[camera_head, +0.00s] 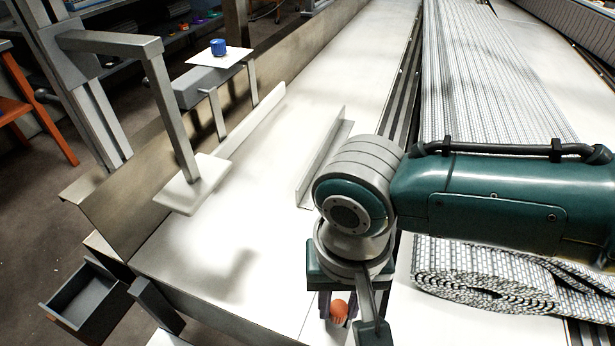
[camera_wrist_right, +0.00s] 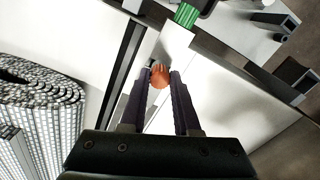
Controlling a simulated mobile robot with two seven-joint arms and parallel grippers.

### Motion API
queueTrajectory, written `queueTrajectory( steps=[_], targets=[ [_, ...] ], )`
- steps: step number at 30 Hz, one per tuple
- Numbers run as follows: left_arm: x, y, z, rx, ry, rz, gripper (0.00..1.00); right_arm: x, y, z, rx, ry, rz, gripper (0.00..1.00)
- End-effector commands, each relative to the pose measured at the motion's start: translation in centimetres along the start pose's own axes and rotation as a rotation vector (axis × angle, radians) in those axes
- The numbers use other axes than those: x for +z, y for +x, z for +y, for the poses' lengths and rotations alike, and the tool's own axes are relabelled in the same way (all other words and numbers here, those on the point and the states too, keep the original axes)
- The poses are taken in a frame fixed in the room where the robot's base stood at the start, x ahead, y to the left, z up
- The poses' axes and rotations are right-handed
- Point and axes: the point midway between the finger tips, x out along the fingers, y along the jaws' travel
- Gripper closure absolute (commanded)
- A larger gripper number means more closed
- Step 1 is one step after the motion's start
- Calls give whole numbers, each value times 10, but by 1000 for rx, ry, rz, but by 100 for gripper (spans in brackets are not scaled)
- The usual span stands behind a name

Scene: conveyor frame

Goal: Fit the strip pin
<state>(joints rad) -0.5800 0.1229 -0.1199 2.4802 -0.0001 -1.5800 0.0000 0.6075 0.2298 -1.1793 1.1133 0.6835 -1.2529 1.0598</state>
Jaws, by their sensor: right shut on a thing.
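My right gripper (camera_head: 338,309) hangs pointing down at the bottom centre of the head view. It is shut on an orange-red rounded piece (camera_head: 339,308), which may be the strip pin. In the right wrist view the orange-red piece (camera_wrist_right: 160,76) sits between the two dark fingertips (camera_wrist_right: 161,83). Its lower part is hidden, so I cannot tell whether it touches the pale surface below. A green ridged piece (camera_wrist_right: 187,15) shows at the top of the wrist view, beyond the fingertips. My left gripper is in neither view.
A blue knob (camera_head: 218,47) stands on a small white plate at upper left. An angled rail (camera_head: 322,160) lies on the white conveyor bed (camera_head: 240,210). A rolled grey belt (camera_head: 490,285) lies at right. An open grey drawer-like box (camera_head: 86,298) is at lower left.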

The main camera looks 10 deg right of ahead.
Motion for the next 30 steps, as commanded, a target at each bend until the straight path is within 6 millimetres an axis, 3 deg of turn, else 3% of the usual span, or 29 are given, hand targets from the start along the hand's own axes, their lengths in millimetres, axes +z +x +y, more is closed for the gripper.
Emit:
queueTrajectory(
  steps=[8, 9, 18, 26, 30],
  targets=[
    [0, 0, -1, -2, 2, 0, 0, 0, 1, 1, 1, 0, 1, 100],
    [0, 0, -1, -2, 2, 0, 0, 0, 1, 1, 1, 0, 1, 66],
    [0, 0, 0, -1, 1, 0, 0, 0, 1, 1, 1, 0, 0, 35],
    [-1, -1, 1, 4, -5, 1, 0, 0, -2, 0, 0, 0, 0, 35],
    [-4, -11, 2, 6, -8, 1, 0, 0, -20, 0, -1, 1, 1, 35]
  ],
)
